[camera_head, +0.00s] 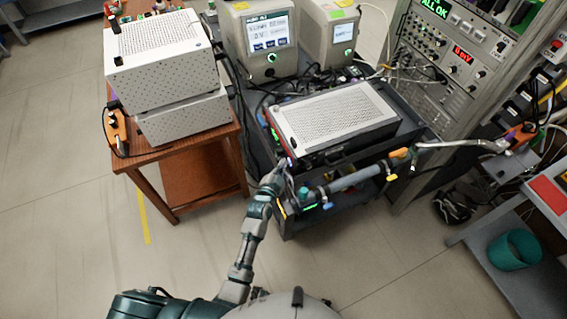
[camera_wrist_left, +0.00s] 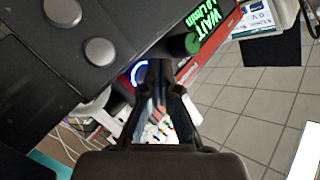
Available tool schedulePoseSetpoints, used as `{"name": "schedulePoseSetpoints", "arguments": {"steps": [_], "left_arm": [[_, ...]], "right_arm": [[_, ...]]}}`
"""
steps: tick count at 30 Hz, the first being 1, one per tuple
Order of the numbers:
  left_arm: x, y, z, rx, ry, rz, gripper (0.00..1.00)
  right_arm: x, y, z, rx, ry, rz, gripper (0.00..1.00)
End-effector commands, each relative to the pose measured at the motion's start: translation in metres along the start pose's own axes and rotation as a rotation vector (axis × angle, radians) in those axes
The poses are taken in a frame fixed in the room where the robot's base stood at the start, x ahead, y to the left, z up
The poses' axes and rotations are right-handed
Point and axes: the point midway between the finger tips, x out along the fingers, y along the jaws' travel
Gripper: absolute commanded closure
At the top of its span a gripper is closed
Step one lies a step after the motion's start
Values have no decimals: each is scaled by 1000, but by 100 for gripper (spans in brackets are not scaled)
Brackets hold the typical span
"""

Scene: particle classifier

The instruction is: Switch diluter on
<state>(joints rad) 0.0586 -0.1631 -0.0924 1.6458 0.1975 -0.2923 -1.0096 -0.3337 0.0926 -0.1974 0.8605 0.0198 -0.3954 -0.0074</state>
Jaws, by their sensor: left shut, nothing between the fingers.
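A box-shaped device (camera_head: 335,118) with a white perforated lid and dark sides sits on the cart. No readable label names it as the diluter. In the left wrist view its red front panel (camera_wrist_left: 190,72) carries a green-lit display (camera_wrist_left: 210,33) reading "WAIT" over a flow figure in l/min. A blue-lit ring button (camera_wrist_left: 139,72) is beside the display, partly hidden by my fingers. My left gripper (camera_head: 285,166) is shut and empty, at the device's near left corner. Its fingertips (camera_wrist_left: 155,68) are right at the button; I cannot tell whether they touch it.
A horizontal grey pipe (camera_head: 350,180) with valves runs along the cart's front edge, just right of my gripper. A wooden table (camera_head: 215,140) with white boxes stands left. Grey instruments (camera_head: 262,42) are behind and a rack (camera_head: 450,60) is at right. The floor in front is clear.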

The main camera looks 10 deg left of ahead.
Motion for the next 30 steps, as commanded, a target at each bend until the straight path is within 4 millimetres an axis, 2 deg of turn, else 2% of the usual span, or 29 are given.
{"name": "schedulePoseSetpoints", "arguments": {"steps": [1,7,21,30], "left_arm": [[1,9,-4,-10,3,15,100],[0,9,-4,-11,3,16,100],[-19,1,12,-10,-2,19,100],[-19,-3,17,-11,-3,16,100]], "right_arm": [[0,0,0,0,0,0,100],[0,0,0,0,0,-1,100],[-10,0,-3,0,4,2,100],[-10,-2,-4,0,2,5,100]]}}
